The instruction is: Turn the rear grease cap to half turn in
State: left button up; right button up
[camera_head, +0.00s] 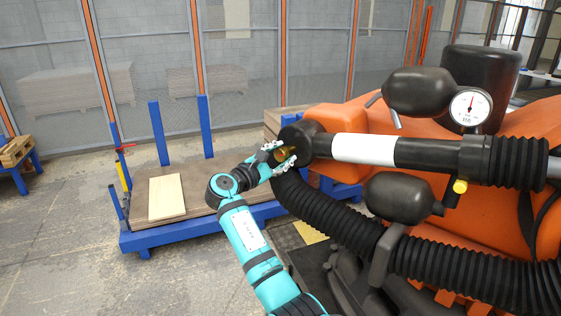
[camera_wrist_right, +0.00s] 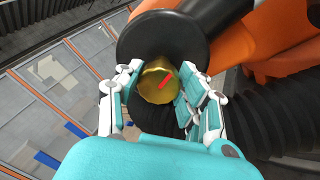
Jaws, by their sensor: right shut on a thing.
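The grease cap (camera_wrist_right: 153,85) is brass coloured with a short red mark on its face. It sits at the end of a black cylindrical housing (camera_wrist_right: 190,38). In the head view the cap (camera_head: 287,156) shows partly at the left end of the black and white tube. My right gripper (camera_wrist_right: 155,92) has its fingers on both sides of the cap and is shut on it. The right gripper also shows in the head view (camera_head: 279,157), with its teal arm coming up from below. The red mark slants toward the upper right in the wrist view. My left gripper is not in view.
A large orange machine (camera_head: 465,218) fills the right side, with black hoses (camera_head: 440,262) and a pressure gauge (camera_head: 471,107). A blue-framed cart (camera_head: 150,243) with a pale board (camera_head: 167,197) stands at the left. Bare floor lies at the lower left.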

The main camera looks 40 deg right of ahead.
jog(key=shift+m, duration=0.4)
jog(key=o, duration=1.2)
jog(key=v, duration=1.2)
